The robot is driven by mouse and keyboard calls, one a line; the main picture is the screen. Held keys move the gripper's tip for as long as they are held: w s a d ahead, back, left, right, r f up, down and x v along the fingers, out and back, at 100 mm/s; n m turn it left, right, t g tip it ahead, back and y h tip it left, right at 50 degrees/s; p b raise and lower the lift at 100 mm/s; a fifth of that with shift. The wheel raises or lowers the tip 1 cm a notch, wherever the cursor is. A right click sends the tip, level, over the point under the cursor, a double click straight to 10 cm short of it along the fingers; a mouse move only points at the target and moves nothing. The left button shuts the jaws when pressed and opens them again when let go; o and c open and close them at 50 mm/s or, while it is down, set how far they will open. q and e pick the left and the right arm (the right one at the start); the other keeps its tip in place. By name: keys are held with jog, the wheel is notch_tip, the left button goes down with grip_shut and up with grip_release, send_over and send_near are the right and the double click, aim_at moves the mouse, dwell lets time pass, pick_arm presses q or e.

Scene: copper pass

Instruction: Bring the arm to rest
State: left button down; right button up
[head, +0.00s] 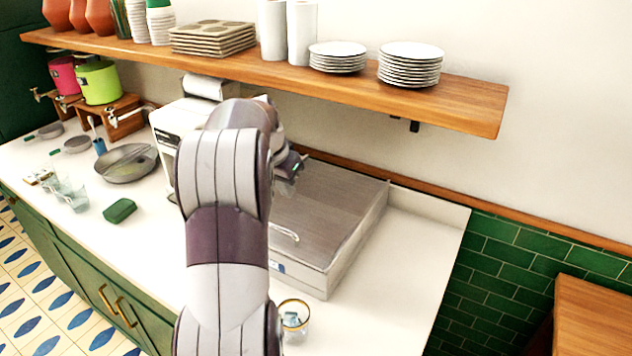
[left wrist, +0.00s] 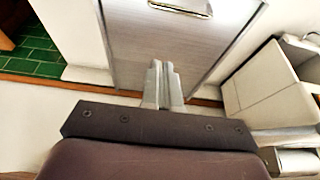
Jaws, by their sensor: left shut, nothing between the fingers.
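My left arm (head: 225,200) rises through the middle of the head view and bends away toward the wall. My left gripper (head: 292,166) shows partly past the arm's upper link, over the back left of a large grey lidded box (head: 345,215). In the left wrist view the two fingers (left wrist: 160,72) are together with nothing between them, in front of the box's lid (left wrist: 165,45). Whether they touch the box I cannot tell. My right gripper is not in view.
A white machine (head: 168,125) stands left of the box. A wooden shelf (head: 270,72) with plates (head: 410,65) and cups hangs above. A glass (head: 294,315) stands before the box. A pan (head: 125,163) and green sponge (head: 120,210) lie left. The counter's right end (head: 425,240) is clear.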

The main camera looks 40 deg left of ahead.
pick_arm(q)
jog(key=s+d+f+n+g, duration=0.1)
jog(key=s+d+f+n, duration=0.3)
jog(key=d+f, duration=0.45)
jog(key=s+d+f+m+g, duration=0.1)
jog(key=s+d+f+m, duration=0.1)
jog(key=s+d, duration=0.3)
jog(key=s+d+f+m, duration=0.2)
jog(key=s+d, duration=0.4)
jog(key=d, duration=0.8)
jog(key=shift+m+g+h, duration=0.3)
jog(key=shift+m+g, duration=0.1)
jog(key=shift+m, duration=0.3)
jog(key=shift+s, duration=0.2)
